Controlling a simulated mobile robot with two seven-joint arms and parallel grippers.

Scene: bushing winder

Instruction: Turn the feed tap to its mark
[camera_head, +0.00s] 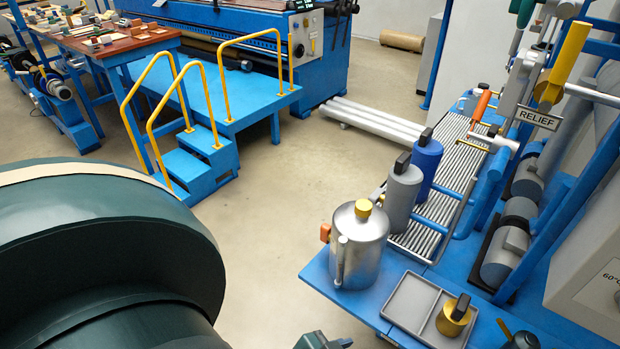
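No part here carries a readable feed label, so I cannot tell which one is the feed tap. An orange-handled lever (481,106) stands tilted at the far end of the roller rack. A large yellow lever (568,58) stands above a plate (538,118) reading RELIEF. I cannot make out a setting mark near either. A small dark green and grey part (318,341) at the bottom edge may belong to my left gripper. Its fingers are cut off, so open or shut does not show. No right gripper can be made out. Nothing is seen touching either lever.
A steel can (358,250) with a yellow cap, a grey canister (401,196) and a blue canister (424,163) line the blue bench's left side. A grey tray (411,303) holds a brass, black-topped piece (455,314). Blue steps (195,165) stand left; open floor lies between.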

